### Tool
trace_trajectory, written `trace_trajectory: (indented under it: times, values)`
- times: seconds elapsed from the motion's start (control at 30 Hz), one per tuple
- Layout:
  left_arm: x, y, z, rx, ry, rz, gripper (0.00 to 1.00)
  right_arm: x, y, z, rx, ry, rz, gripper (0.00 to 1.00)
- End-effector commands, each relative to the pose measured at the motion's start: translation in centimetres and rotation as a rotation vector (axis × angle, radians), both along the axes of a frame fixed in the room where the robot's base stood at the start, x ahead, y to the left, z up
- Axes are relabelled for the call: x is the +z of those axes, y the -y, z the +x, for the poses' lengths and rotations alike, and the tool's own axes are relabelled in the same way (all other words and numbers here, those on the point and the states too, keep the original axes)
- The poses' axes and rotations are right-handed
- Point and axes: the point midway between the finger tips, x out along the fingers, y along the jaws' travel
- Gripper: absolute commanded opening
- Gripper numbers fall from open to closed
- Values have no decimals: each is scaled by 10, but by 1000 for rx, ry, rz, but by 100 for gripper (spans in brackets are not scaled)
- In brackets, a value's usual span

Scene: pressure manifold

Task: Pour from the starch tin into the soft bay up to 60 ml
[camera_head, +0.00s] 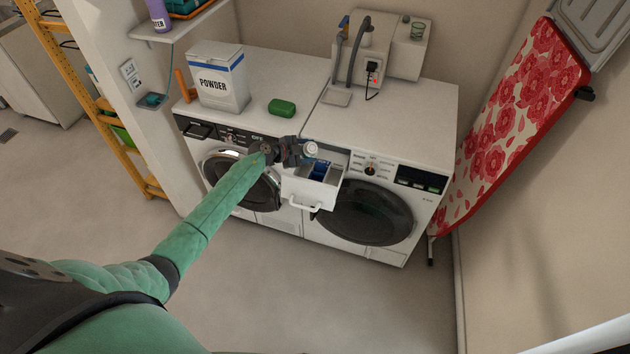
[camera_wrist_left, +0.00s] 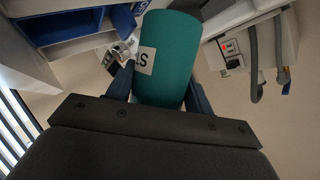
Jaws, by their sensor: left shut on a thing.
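My left gripper (camera_head: 292,152) is shut on the starch tin and holds it above the open detergent drawer (camera_head: 300,193) of the right-hand washer. In the left wrist view the tin (camera_wrist_left: 168,60) is a teal-green cylinder between the two fingers (camera_wrist_left: 160,88), with a pale label on which an "S" shows. In the head view only a small round pale end (camera_head: 311,149) shows beyond the fingers; the rest is hidden. The drawer has a blue compartment (camera_head: 321,170); which bay is the soft one cannot be read. No stream of starch is visible. My right gripper is out of view.
A POWDER box (camera_head: 221,82) and a green soap-like block (camera_head: 282,107) stand on the left machine's top. A grey hose and plug box (camera_head: 368,70) are at the back. A floral ironing board (camera_head: 520,120) leans at right. The floor in front is clear.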

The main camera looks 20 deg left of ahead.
Motion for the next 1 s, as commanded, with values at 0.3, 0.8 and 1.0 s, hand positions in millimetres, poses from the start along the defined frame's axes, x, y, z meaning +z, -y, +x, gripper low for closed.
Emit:
trace_trajectory:
  times: [0.3, 0.8, 1.0]
  values:
    - [0, 0, 0, 0, 16, 12, 25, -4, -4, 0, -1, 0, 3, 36]
    - [0, 1, -1, 0, 39, 32, 25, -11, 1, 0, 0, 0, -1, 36]
    - [-1, 1, -1, 1, 48, 39, 25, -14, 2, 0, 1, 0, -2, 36]
